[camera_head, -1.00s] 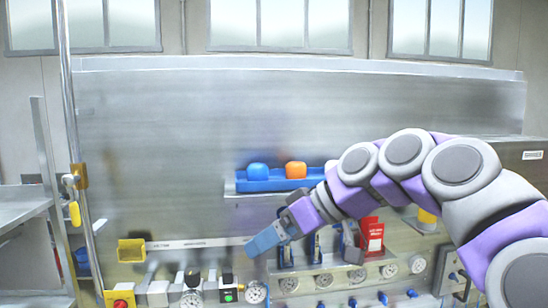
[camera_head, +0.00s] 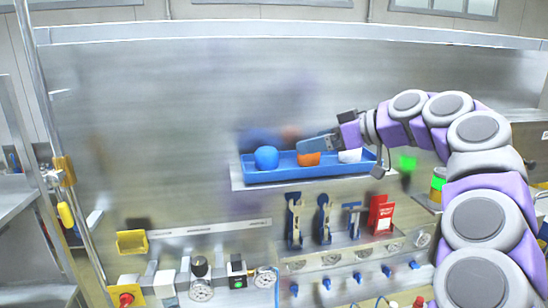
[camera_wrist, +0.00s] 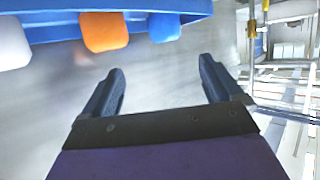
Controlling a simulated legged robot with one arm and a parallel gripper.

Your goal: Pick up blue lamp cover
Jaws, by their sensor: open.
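The blue lamp cover (camera_head: 266,157) is a rounded block at the left end of a blue tray (camera_head: 262,177) on a shelf. In the wrist view the blue cover (camera_wrist: 164,27) shows at the top, beside the orange one, ahead of my fingers. My gripper (camera_head: 302,145) is over the tray, near the orange cover and right of the blue one in the head view. In the wrist view my gripper (camera_wrist: 163,85) has its two dark fingers wide apart with nothing between them.
An orange cover (camera_head: 309,160) and a white cover (camera_head: 350,156) share the tray. Below the shelf hang blue-handled tools (camera_head: 295,220) and a red holder (camera_head: 381,214). The metal wall left of the tray is clear.

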